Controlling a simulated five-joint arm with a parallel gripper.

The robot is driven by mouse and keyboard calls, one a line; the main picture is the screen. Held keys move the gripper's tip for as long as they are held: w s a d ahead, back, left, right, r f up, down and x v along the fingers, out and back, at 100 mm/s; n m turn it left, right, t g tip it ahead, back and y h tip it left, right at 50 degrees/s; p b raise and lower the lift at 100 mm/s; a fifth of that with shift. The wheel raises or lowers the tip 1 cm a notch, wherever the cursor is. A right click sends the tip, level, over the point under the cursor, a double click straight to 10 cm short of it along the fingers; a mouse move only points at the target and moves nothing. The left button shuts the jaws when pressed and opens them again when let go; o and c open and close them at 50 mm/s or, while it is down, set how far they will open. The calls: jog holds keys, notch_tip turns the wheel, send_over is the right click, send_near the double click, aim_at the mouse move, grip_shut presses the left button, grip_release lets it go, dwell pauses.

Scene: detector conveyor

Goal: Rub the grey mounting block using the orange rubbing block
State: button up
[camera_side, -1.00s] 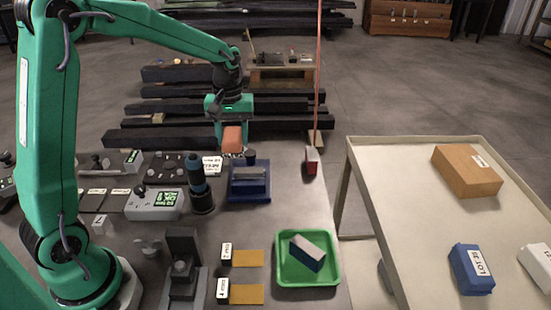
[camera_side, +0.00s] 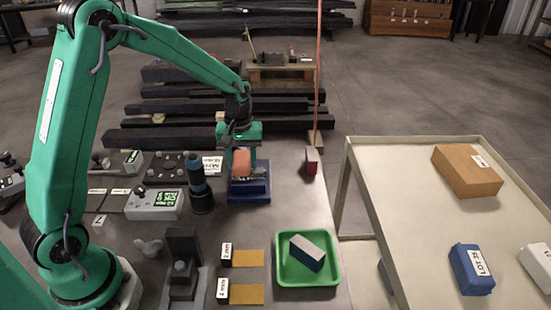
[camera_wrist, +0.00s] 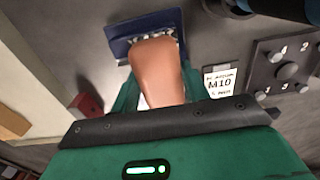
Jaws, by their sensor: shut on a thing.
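My gripper (camera_side: 241,153) is shut on the orange rubbing block (camera_side: 241,163), which also shows in the wrist view (camera_wrist: 157,72). The rubbing block is low over the blue fixture (camera_side: 250,193), where the grey mounting block (camera_side: 263,172) sits. The rubbing block and gripper hide most of the mounting block in the side view. In the wrist view the blue fixture (camera_wrist: 116,46) lies beyond the rubbing block's far end, with only a thin greyish strip showing there. I cannot tell whether the two blocks touch.
A dark cylinder with a blue top (camera_side: 200,190) stands close left of the fixture. A green tray (camera_side: 335,270) holding a dark and white block is in front to the right. A small red block (camera_side: 311,160) stands to the right. Dark beams lie behind.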

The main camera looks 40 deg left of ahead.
aim_at(261, 170)
jog(key=shift+w+d, duration=1.75)
jog(key=shift+s+a, duration=2.45)
jog(key=shift+s, duration=0.05)
jog(key=shift+w+d+r, duration=0.1)
jog(key=shift+r, duration=4)
